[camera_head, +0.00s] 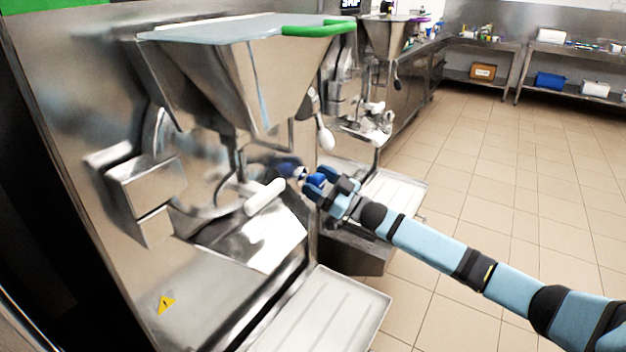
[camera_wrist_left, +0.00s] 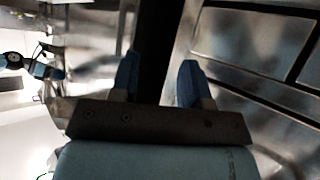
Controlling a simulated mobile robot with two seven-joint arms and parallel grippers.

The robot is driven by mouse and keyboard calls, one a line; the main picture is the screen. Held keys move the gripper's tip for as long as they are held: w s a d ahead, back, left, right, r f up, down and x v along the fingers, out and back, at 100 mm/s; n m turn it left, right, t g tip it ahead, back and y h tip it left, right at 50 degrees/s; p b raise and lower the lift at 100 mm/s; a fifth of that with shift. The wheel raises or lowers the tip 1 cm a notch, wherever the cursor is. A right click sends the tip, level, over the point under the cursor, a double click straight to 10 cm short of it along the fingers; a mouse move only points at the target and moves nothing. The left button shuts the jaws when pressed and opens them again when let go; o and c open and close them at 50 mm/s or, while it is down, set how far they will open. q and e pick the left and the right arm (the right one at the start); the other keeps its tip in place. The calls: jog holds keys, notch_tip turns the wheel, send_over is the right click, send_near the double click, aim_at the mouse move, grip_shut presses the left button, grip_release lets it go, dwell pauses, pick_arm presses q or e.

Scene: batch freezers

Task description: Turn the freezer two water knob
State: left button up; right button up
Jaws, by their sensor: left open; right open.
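The nearer batch freezer (camera_head: 90,90) is a steel machine with a hopper on its front. My right gripper (camera_head: 312,184) is open at its front, just right of the white-handled lever. A small pale knob-like part (camera_head: 300,173) shows at its blue fingertips. I cannot tell whether the fingers touch it or whether it is the water knob, as the fingers partly cover it. A second freezer (camera_head: 345,85) stands behind. My left gripper (camera_wrist_left: 158,82) shows only in the left wrist view, open with nothing between its fingers.
The hopper (camera_head: 200,75) with a green-edged lid overhangs the front. A white handle (camera_head: 264,197) and a hanging white-tipped lever (camera_head: 326,138) are close to my right gripper. A tray (camera_head: 325,312) juts out below. The tiled floor (camera_head: 480,180) at right is clear.

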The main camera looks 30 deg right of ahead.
jog(key=shift+w+a+r, duration=0.25)
jog(key=shift+w+a, duration=0.15)
jog(key=shift+w, duration=0.15)
jog(key=c, duration=0.9)
